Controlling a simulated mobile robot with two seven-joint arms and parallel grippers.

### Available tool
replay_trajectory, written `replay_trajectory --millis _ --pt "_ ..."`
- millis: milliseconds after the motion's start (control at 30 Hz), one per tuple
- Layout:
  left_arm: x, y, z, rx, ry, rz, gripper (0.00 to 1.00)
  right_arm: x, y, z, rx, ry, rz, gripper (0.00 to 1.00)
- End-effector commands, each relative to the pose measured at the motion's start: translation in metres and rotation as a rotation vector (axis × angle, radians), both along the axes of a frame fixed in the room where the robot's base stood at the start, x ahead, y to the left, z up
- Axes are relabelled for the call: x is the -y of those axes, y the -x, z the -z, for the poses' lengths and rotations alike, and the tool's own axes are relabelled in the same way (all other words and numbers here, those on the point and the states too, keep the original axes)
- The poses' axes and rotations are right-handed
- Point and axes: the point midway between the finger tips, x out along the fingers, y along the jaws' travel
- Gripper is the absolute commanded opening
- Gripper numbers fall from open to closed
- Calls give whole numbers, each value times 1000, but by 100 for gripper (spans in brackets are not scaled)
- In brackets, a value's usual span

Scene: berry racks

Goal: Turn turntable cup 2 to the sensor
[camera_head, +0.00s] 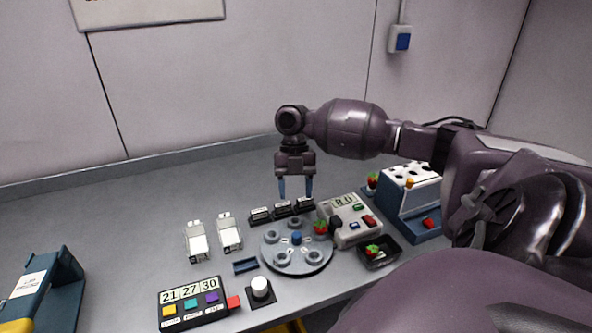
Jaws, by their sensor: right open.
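The turntable (299,267) is a round grey disc with several ring-shaped cups and a blue hub (297,238) at its middle. A red berry (320,227) sits at the cup on its right, beside the grey sensor box (346,236) that reads 8.0. Small labels on the disc are too small to read, so I cannot tell which cup is number 2. My right gripper (295,190) points down above the far side of the turntable. Its two blue fingers are apart with nothing between them. My left gripper is not in view.
Small black blocks (282,209) stand behind the turntable. A black tray (380,262) with a berry and a blue rack (417,226) are at right. A white knob (260,287), a panel reading 21 27 30 (193,311) and two white holders (229,234) are at left.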

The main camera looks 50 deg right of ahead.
Motion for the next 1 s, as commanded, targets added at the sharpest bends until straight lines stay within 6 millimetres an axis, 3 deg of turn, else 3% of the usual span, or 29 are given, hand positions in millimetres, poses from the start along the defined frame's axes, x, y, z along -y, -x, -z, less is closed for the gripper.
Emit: replay_trajectory --millis 500,1000 --pt "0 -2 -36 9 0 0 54 0 0 -35 0 -1 -1 54" --pt "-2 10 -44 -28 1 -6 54 0 0 -66 0 0 0 54"
